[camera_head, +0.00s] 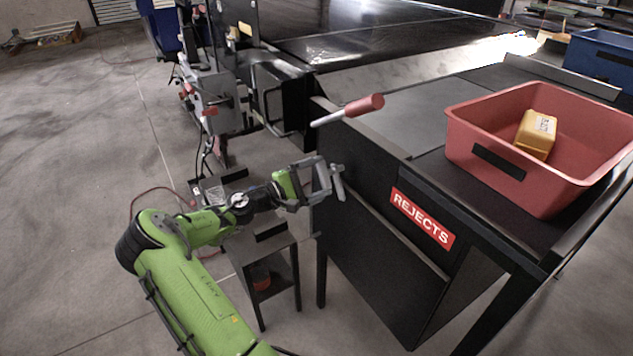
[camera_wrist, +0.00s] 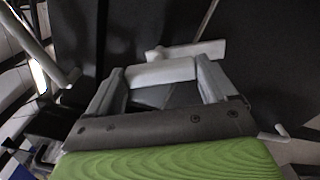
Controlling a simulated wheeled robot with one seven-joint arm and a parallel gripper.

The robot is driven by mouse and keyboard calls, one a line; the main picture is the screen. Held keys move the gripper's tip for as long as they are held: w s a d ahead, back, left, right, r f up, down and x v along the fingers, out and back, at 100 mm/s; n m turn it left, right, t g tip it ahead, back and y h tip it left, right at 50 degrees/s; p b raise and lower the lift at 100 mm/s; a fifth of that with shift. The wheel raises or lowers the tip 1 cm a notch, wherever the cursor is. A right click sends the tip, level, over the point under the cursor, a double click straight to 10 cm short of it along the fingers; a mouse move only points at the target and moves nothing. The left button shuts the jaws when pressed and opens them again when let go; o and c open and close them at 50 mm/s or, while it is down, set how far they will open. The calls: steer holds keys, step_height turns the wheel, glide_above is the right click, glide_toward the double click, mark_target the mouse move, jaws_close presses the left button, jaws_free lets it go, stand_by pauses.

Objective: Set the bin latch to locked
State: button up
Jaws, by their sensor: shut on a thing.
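The bin latch is a small grey bar (camera_head: 338,184) at the left edge of the black bin panel, below the red-handled lever. In the head view it stands nearly upright, slightly tilted. My gripper (camera_head: 323,179) is at the latch, with its fingers shut on it. In the wrist view the pale latch bar (camera_wrist: 200,50) lies across the picture just beyond my gripper (camera_wrist: 162,75). The fingers hide part of the latch, and I cannot tell whether its setting is locked.
A lever with a red grip (camera_head: 364,105) sticks out above my gripper. The panel carries a red REJECTS sign (camera_head: 422,218). A red bin (camera_head: 472,174) with a yellow item (camera_head: 535,135) sits on top. A small dark stand (camera_head: 262,262) is below my arm. Open floor lies left.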

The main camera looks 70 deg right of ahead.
steer(key=m+b, duration=0.1)
steer(key=m, duration=0.1)
steer(key=m+b, duration=0.2)
steer(key=m, duration=0.1)
steer(key=shift+f+m, duration=0.2)
steer(key=shift+m, duration=0.1)
stand_by(0.5)
steer(key=o, duration=1.3)
steer(key=shift+r, duration=0.1)
steer(key=shift+a, duration=0.1)
steer(key=p+v, duration=0.2)
steer(key=v, duration=1.3)
steer(key=shift+w+a, duration=0.25)
steer(key=shift+w, duration=0.1)
